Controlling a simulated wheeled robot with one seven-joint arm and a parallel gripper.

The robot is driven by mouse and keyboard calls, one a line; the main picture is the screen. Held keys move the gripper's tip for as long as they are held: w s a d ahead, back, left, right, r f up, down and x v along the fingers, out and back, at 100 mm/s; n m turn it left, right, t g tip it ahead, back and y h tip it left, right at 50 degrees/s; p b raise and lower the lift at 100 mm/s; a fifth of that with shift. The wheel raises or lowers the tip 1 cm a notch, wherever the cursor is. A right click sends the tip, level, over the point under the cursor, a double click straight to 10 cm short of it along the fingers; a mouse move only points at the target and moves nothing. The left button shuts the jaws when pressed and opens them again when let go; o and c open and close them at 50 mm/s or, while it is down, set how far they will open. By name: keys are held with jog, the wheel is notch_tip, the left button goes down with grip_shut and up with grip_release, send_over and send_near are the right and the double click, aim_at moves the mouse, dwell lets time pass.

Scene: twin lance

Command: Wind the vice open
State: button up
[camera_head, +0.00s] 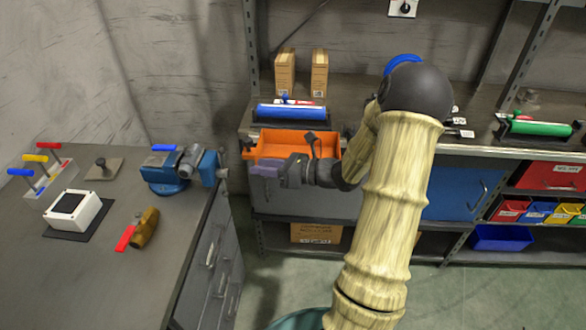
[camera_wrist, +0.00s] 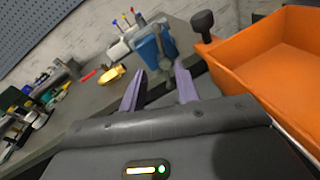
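The blue vice (camera_head: 168,172) stands on the left workbench near its right edge, with a grey cylindrical part on top. A small grey piece, perhaps its screw end or handle (camera_head: 222,173), shows on its right side. In the wrist view the vice (camera_wrist: 148,50) is ahead, beyond my fingertips, with a grey bar hanging on its near side. My gripper (camera_head: 262,171) is to the right of the vice, pointing left toward it, apart from it. In the wrist view its two purple fingers (camera_wrist: 160,86) are spread with nothing held between them.
An orange bin (camera_head: 270,145) sits on the back bench close behind my gripper, and a black knob (camera_wrist: 202,22) shows beside it. A yellow-brown tool with a red handle (camera_head: 147,224), a white box (camera_head: 85,208) and coloured-handled tools (camera_head: 42,174) occupy the left bench.

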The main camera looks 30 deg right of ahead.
jog(key=f+v, duration=0.1)
jog(key=v, duration=0.6)
jog(key=shift+s+d+r, duration=0.2)
jog(key=shift+s+r, duration=0.05)
jog(key=shift+r, duration=0.25)
jog(key=shift+c, duration=0.2)
jog(key=shift+a, duration=0.1)
jog(key=c, duration=0.4)
jog(key=s+a+f+n+g, duration=0.1)
jog(key=a+n+g, duration=0.1)
jog(key=a, duration=0.1)
jog(key=s+a+f+n+g, duration=0.1)
jog(key=a+n+g, duration=0.1)
jog(key=a, duration=0.1)
jog(key=s+a+f+n+g, duration=0.1)
jog(key=s+a+n+g, duration=0.1)
jog(key=a, duration=0.1)
jog(key=shift+n+g, duration=0.3)
grip_shut()
jog(key=s+a+n+g+h, duration=0.1)
jog(key=s+a+n+h, duration=0.1)
jog(key=n+h, duration=0.4)
jog(key=s+a+n+g+h, duration=0.1)
jog(key=s+n+h, duration=0.4)
jog(key=n, duration=1.2)
jog(key=shift+s+a+f+h, duration=0.25)
jog(key=shift+a+h, duration=0.25)
jog(key=shift+a, duration=0.35)
